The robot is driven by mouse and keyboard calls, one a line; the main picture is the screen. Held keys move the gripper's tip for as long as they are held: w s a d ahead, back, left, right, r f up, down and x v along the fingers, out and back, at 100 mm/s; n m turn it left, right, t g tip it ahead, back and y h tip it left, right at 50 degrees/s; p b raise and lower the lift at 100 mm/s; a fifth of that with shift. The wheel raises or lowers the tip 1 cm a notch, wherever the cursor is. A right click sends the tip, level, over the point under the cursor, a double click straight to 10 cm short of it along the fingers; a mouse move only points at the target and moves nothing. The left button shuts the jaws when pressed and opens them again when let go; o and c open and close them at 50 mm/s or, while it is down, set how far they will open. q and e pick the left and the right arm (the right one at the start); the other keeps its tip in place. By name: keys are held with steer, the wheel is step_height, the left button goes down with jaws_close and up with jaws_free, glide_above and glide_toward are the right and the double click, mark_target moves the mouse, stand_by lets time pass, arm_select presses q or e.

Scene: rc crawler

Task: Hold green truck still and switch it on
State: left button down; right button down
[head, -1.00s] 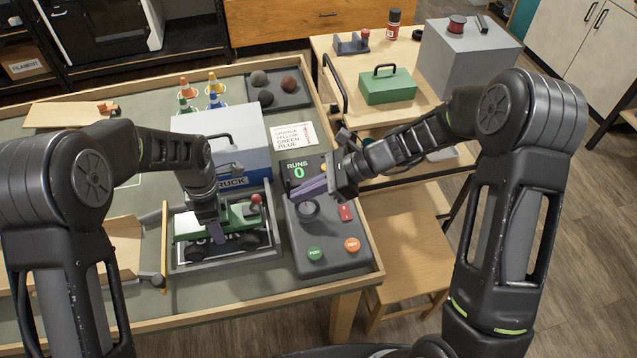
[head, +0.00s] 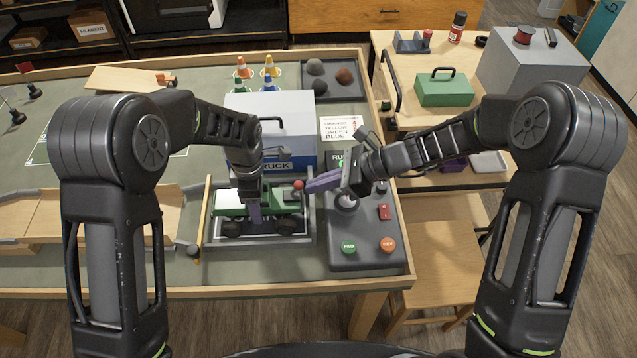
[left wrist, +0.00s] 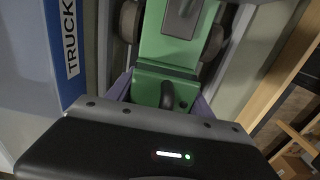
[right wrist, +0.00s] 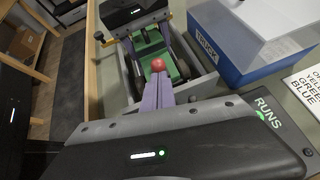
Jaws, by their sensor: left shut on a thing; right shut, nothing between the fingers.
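The green truck (head: 285,197) with a white panel sits in a grey tray (head: 262,240). It also shows in the left wrist view (left wrist: 172,45). My left gripper (head: 254,213) reaches down from above and is shut on the truck, its fingers on either side of the green body. A switch lever with a red ball (head: 298,184) stands up from the truck's right end; the ball shows in the right wrist view (right wrist: 158,65). My right gripper (head: 309,186) is shut and empty, its purple fingertips right beside the red ball. I cannot tell whether they touch it.
A grey control panel (head: 350,258) with a black knob and coloured buttons lies right of the tray, under my right gripper. A blue and white TRUCK box (head: 290,150) stands just behind the tray. A wooden ramp (head: 100,218) is at left.

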mark_target(299, 184)
steer(key=shift+a+r+h, duration=0.3)
steer(key=shift+a+h, duration=0.05)
steer(key=shift+h, duration=0.25)
steer(key=shift+a+r+h, duration=0.2)
steer(key=shift+r+h, duration=0.05)
steer(key=shift+h, duration=0.15)
steer(key=shift+a+r+h, duration=0.65)
steer(key=shift+a+h, duration=0.2)
steer(key=shift+h, duration=0.35)
steer(key=shift+a+r, duration=0.3)
steer(key=shift+a, duration=0.4)
steer(key=shift+a+r, duration=0.1)
steer(key=shift+a, duration=0.8)
steer(key=shift+r, duration=0.15)
steer(key=shift+r, duration=0.65)
